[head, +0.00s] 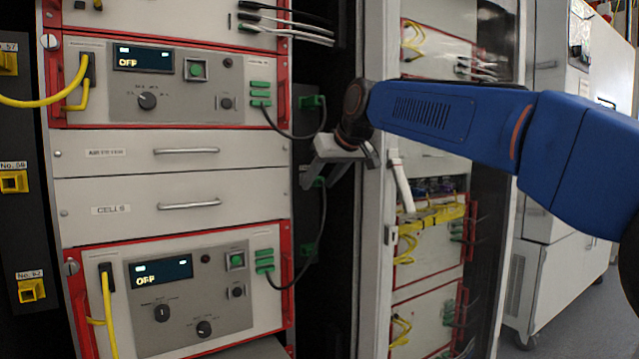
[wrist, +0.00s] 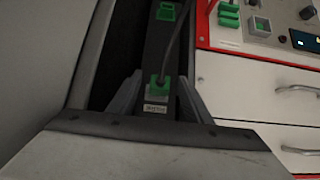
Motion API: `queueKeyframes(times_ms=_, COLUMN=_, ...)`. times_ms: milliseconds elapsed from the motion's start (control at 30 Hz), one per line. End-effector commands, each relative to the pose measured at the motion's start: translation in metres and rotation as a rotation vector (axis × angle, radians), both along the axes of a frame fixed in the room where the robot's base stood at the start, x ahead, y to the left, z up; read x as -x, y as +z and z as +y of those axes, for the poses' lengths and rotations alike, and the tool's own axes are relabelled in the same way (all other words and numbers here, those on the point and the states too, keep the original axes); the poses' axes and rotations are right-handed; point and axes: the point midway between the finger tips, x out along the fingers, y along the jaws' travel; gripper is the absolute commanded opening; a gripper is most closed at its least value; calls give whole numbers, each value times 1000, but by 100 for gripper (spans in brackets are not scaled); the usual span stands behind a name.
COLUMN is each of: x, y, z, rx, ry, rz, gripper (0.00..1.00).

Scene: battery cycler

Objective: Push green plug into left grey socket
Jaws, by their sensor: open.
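A green plug (wrist: 158,83) with a dark cable sits at a small grey socket (wrist: 157,96) above a pale label in the wrist view. In the head view this plug (head: 319,182) is partly hidden by my gripper. My gripper (head: 323,178) is open at the dark strip right of the drawers. In the wrist view its fingers (wrist: 159,78) stand on either side of the plug, with visible gaps. I cannot tell whether the plug is fully seated or how far in front of it the fingertips are.
Other green connectors sit on the dark strip above (head: 312,101) and below (head: 308,249). Cables loop from the cycler units to the strip. An open cabinet door frame (head: 375,290) stands close right of my gripper. Drawer handles (head: 188,204) protrude at left.

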Motion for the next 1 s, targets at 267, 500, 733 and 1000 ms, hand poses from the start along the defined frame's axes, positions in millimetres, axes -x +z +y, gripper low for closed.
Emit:
queueKeyframes(times_ms=267, x=33, y=36, z=-22, rx=-2, ry=-1, rz=-4, gripper=45)
queueKeyframes(times_ms=500, x=62, y=68, z=-42, rx=-1, ry=-1, rz=-3, gripper=45)
queueKeyframes(times_ms=733, x=87, y=94, z=-59, rx=-1, ry=-1, rz=-2, gripper=45)
queueKeyframes(times_ms=1000, x=100, y=108, z=-68, rx=0, ry=-1, rz=-1, gripper=45)
